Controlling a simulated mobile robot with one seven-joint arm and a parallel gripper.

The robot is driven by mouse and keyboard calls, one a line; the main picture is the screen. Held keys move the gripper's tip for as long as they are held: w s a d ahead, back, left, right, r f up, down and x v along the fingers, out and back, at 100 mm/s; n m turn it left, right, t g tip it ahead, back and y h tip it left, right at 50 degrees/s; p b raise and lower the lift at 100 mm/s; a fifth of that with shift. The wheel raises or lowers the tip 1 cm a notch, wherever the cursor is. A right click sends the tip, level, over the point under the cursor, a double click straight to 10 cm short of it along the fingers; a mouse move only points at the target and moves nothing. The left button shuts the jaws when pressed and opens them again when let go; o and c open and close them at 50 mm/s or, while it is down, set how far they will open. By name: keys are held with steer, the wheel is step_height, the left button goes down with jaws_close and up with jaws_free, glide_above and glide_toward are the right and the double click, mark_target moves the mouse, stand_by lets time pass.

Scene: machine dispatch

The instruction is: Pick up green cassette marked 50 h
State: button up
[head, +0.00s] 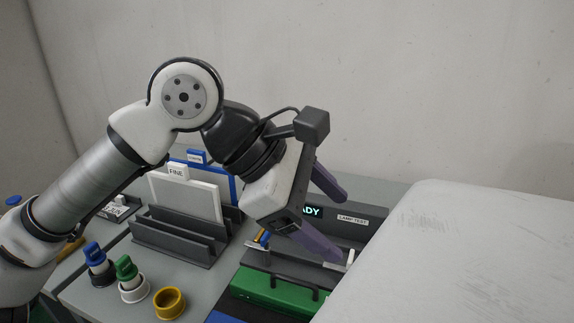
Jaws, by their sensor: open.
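A green cassette (262,287) with a dark handle on top lies at the bottom centre of the head view, in front of a dark grey device. I cannot read any marking on it, and its right end is cut off from sight. My gripper (340,228) has two purple fingers spread apart with nothing between them. It is above and behind the cassette, in front of the device's display, and does not touch the cassette.
A dark rack (180,240) holds a white plate labelled FINE (185,195) and a blue plate. Blue (95,255) and green (126,270) knobbed pieces and a yellow ring (169,302) stand at left. A LAMP TEST label (352,219) shows. The lower right is blocked from view.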

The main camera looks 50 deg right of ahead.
mark_target(294, 279)
steer(key=w+f+t+y, duration=0.1)
steer(key=w+f+t, duration=0.1)
steer(key=f, duration=0.3)
steer(key=w+d+f+t+y+p, duration=0.1)
steer(key=w+f+t+y, duration=0.1)
steer(key=f, duration=0.3)
steer(key=w+d+f+t+y, duration=0.1)
steer(key=w+f+t+y, duration=0.1)
steer(key=f, duration=0.3)
steer(key=shift+w+f+m+t+p, duration=0.1)
steer(key=shift+w+m+t+p, duration=0.1)
steer(key=shift+m+t+p, duration=0.25)
steer(key=shift+s+d+f+p, duration=0.15)
steer(key=shift+f+p, duration=0.35)
steer(key=shift+f, duration=1.1)
steer(key=shift+s+a+f+p, duration=0.1)
steer(key=shift+f+p, duration=0.35)
steer(key=shift+f, duration=1.15)
steer(key=shift+d, duration=0.1)
steer(key=c, duration=1.3)
steer(key=shift+r, duration=0.1)
steer(key=shift+c, duration=0.2)
